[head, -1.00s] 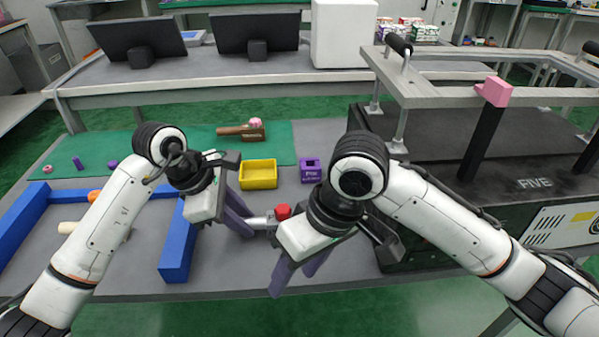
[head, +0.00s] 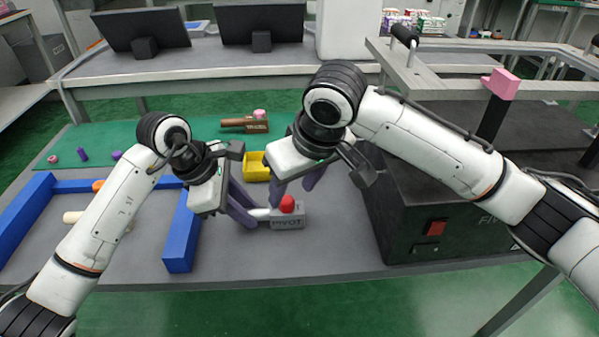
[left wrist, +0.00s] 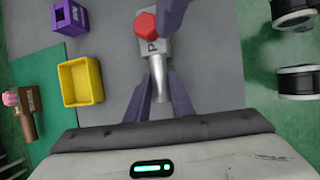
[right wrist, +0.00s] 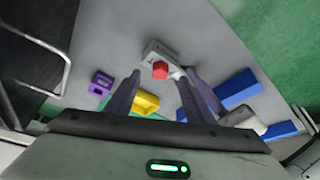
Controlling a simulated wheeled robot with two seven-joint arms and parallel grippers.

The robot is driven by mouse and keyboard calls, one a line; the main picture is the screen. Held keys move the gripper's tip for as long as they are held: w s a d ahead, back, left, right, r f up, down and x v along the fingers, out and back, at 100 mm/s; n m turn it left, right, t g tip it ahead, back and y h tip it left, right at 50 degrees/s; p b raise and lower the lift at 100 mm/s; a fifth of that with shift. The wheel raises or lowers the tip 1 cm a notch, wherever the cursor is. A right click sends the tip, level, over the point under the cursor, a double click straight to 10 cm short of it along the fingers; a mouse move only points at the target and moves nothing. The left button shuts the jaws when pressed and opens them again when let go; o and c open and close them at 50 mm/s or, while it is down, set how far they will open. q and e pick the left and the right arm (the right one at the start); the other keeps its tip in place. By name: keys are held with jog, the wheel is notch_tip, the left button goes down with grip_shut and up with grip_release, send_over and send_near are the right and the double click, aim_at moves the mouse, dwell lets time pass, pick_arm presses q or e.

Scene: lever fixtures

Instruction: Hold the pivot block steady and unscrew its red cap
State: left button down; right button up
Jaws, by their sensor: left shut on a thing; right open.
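The grey pivot block (head: 288,222) sits on the table with its lettered face to the front. The red cap (head: 287,204) is on top of it. In the left wrist view the cap (left wrist: 147,26) is hexagonal, and a handle stub (left wrist: 158,73) runs from the block. My left gripper (head: 252,217) is shut on that stub at the block's left side. My right gripper (head: 293,187) is open and empty, above and behind the cap.
A yellow bin (head: 254,168) is behind the grippers. A purple block (right wrist: 101,83) shows in the right wrist view. Blue bars (head: 181,238) stand at the left. A black box (head: 440,190) bounds the right side. The table front is clear.

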aim_at(288, 198)
jog(key=shift+x, duration=2.15)
jog(key=c, duration=1.1)
jog(key=n, duration=0.2)
jog(key=n+g+y, duration=0.1)
jog(key=n, duration=0.1)
jog(key=shift+w+d+n, duration=0.2)
jog(key=shift+n, duration=0.1)
jog(key=n+g, duration=0.1)
jog(key=n, duration=0.1)
jog(key=n+y, duration=0.1)
jog(key=n, duration=0.2)
jog(key=shift+w+g, duration=0.2)
jog(key=shift+g, duration=0.2)
jog(key=n, duration=0.1)
jog(key=n+g, duration=0.1)
jog(key=n, duration=0.1)
jog(key=n+g, duration=0.1)
jog(key=n, duration=0.1)
jog(key=shift+w+r, duration=0.1)
jog(key=shift+w, duration=0.15)
jog(key=n+g, duration=0.1)
jog(key=n, duration=0.2)
jog(key=shift+w+n, duration=0.15)
jog(key=shift+n, duration=0.25)
